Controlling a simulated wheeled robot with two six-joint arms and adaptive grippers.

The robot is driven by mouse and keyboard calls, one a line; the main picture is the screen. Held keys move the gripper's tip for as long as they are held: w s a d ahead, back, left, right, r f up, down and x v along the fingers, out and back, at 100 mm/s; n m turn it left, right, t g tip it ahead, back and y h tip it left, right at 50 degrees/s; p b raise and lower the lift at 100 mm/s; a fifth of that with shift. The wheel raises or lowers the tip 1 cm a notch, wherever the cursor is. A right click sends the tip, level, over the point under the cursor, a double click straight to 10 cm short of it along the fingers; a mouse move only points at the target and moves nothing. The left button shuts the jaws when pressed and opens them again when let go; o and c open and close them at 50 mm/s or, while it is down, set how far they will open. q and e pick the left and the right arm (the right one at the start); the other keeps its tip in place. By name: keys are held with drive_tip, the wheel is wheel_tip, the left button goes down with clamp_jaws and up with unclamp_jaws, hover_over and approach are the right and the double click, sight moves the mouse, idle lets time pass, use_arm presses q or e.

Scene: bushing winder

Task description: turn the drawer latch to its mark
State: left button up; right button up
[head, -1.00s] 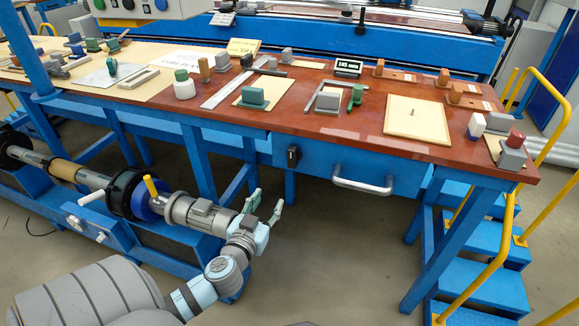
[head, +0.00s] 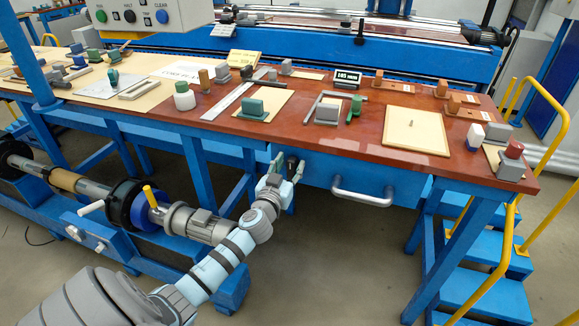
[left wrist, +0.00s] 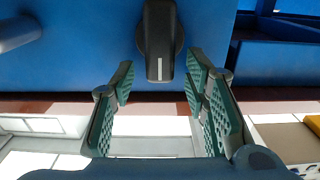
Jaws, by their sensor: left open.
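The drawer latch (left wrist: 158,45) is a black knob with a white line on its end, on the blue drawer front (head: 325,174). In the head view the latch (head: 292,163) is partly hidden by my left gripper (head: 287,166). That gripper is open and empty, with green ribbed finger pads. In the left wrist view its fingers (left wrist: 157,95) stand on either side of the latch's lined end, apart from it. I cannot make out the latch's mark. My right gripper is not in view.
A silver drawer handle (head: 362,192) sticks out to the right of the latch. The red-brown tabletop (head: 360,133) above holds blocks, boards and tools. A grey motor (head: 200,222) on the blue winder stands left of my arm. Yellow-railed steps (head: 470,268) are at right.

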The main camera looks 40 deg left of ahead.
use_arm(q)
drive_tip(key=shift+c, duration=0.6)
clamp_jaws()
